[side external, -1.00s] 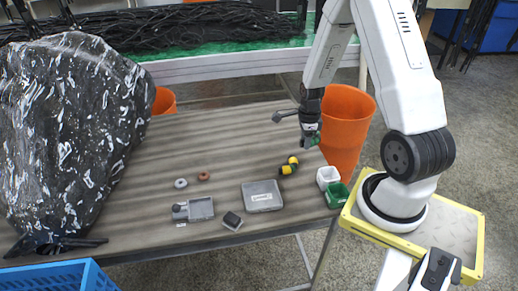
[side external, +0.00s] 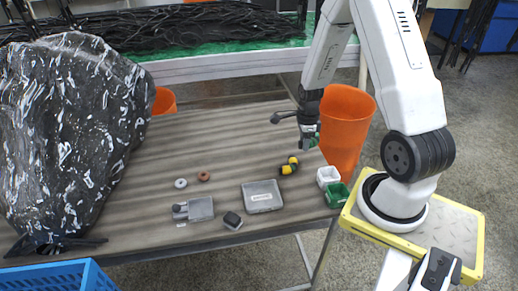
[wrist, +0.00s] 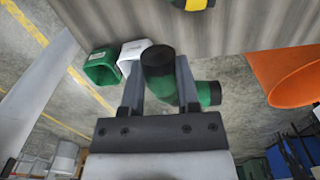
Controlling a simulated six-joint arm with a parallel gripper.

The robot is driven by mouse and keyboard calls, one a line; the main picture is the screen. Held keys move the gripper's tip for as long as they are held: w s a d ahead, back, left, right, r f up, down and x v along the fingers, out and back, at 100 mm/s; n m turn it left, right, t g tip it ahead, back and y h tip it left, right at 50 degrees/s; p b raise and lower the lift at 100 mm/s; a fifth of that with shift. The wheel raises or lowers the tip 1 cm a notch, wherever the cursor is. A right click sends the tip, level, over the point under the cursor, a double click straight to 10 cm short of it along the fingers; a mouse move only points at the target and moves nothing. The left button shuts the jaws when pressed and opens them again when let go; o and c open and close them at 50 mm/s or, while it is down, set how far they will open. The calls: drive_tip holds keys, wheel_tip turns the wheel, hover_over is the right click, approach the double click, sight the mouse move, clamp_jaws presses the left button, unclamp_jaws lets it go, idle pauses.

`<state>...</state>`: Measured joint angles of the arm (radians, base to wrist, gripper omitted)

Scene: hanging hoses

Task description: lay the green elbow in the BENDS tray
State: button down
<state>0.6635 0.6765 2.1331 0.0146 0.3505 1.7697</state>
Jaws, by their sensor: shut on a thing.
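The green elbow (wrist: 160,75), green with dark ends, is between the two fingers of my gripper (wrist: 160,84) in the wrist view. My gripper is shut on it, and one arm of the elbow sticks out to the right past the finger. In the side view my gripper (side external: 308,140) holds it above the table's right part, and the elbow is mostly hidden.
A yellow-and-black fitting (side external: 289,166) lies between my gripper and the trays. A white cup (side external: 327,177) and green cup (side external: 337,195) stand at the right edge. A dark block (side external: 232,220) and two rings (side external: 203,176) lie nearby. An orange bin (side external: 347,125) stands behind.

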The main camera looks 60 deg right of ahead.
drive_tip(key=w+a+f, duration=0.2)
drive_tip(key=w+a, duration=0.1)
drive_tip(key=a, duration=0.6)
drive_tip(key=w+a+f, duration=0.2)
drive_tip(key=w+a, duration=0.1)
drive_tip(key=a, duration=0.6)
drive_tip(key=shift+a+f+n, duration=0.15)
drive_tip(key=shift+a+n, duration=0.25)
drive_tip(key=shift+f, duration=0.1)
drive_tip(key=shift+f, duration=2.65)
unclamp_jaws()
drive_tip(key=shift+r, duration=0.1)
